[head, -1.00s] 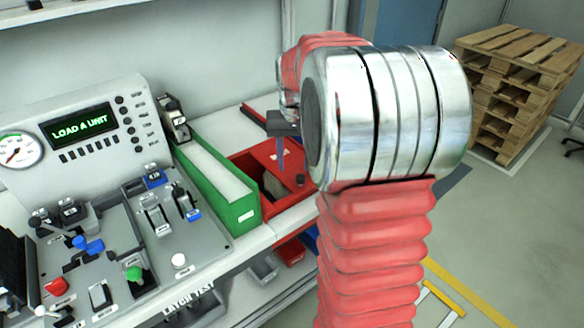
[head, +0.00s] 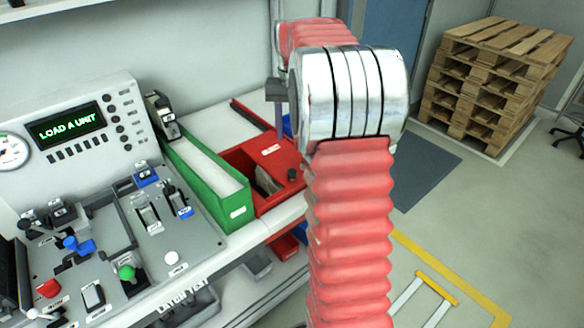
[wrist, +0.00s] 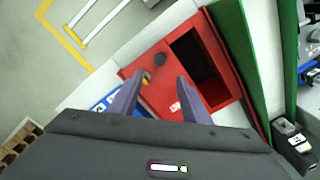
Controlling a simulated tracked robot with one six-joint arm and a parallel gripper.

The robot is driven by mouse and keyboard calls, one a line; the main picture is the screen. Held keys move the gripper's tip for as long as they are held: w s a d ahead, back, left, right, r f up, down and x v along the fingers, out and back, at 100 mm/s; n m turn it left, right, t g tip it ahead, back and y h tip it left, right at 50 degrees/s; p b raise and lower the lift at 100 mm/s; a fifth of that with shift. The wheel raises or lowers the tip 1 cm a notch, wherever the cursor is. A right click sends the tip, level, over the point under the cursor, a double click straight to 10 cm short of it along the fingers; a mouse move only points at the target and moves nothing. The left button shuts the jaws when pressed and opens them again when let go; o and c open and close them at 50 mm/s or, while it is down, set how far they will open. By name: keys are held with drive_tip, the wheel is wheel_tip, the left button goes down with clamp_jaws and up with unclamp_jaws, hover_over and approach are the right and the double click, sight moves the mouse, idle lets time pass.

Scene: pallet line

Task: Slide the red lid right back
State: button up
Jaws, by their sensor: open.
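The red lid (head: 272,150) lies on the red box (head: 234,162) on the bench. A dark opening (head: 264,181) shows beside the lid, so the box is partly uncovered. A black knob (head: 292,174) stands on the lid near its front right. In the wrist view the lid (wrist: 155,95) lies below my fingers, with the knob (wrist: 160,59) beyond the fingertips and the opening (wrist: 198,62) to the right. My gripper (wrist: 162,78) is open and empty, apparently above the lid. In the head view it is mostly hidden behind my arm.
A green bin (head: 205,184) stands close along the box's left side. The control panel (head: 75,135) with levers is further left. A blue thing (wrist: 102,104) lies beside the box in the wrist view. Stacked pallets (head: 492,85) stand on the floor at right.

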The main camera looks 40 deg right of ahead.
sight(292, 172)
wheel_tip(292, 172, down, 14)
drive_tip(key=shift+r, duration=0.1)
idle(0.6)
drive_tip(key=shift+c, duration=0.6)
clamp_jaws()
